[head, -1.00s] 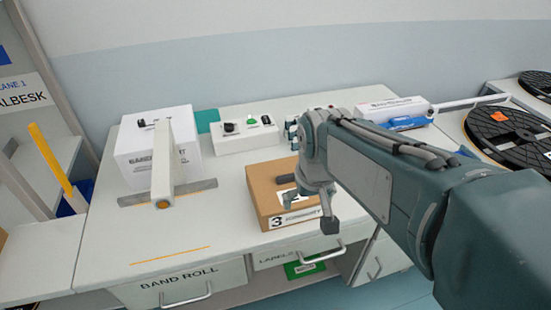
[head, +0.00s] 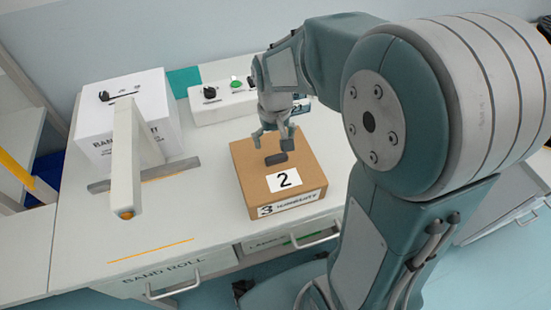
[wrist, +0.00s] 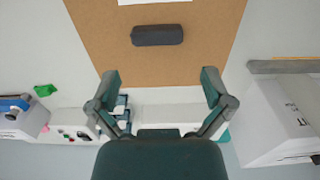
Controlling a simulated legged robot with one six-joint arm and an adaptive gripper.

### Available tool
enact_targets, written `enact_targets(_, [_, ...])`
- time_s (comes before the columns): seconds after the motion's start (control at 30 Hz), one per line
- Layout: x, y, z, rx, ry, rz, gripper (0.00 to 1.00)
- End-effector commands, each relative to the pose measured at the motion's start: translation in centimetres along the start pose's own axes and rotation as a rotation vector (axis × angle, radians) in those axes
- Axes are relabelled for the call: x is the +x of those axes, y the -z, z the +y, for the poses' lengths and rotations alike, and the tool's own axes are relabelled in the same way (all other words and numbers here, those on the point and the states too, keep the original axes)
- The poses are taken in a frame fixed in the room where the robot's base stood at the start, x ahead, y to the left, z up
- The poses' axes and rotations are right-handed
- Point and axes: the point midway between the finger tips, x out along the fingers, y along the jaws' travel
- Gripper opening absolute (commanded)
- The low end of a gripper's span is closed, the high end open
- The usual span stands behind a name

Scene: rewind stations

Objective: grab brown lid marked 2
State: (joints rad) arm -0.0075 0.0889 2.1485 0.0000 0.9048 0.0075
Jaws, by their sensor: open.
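The brown lid (head: 255,172) marked 2 is the top of a cardboard box on the table. A dark grey handle (head: 276,158) stands on the lid, behind the white "2" label (head: 284,180). The box's front carries a label (head: 290,203) with a 3. My gripper (head: 271,139) points down just behind and above the handle, open and empty. In the wrist view, the handle (wrist: 157,35) lies ahead of my open fingers (wrist: 159,85), apart from them. The "2" label is mostly cut off there.
A white box (head: 120,125) stands left, with a pale post (head: 128,160) and metal strip before it. A white control box (head: 222,104) with buttons stands behind the lid. The table front left is clear, above a drawer (head: 185,275).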

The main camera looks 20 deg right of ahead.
Motion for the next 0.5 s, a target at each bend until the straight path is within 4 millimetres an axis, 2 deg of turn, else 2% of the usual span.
enact_targets(0.23, [2.3,-0.2,0.1,0.0,0.0,-0.002,1.0])
enact_targets(0.5, [6.2,-0.5,0.3,0.0,0.0,-0.003,1.0])
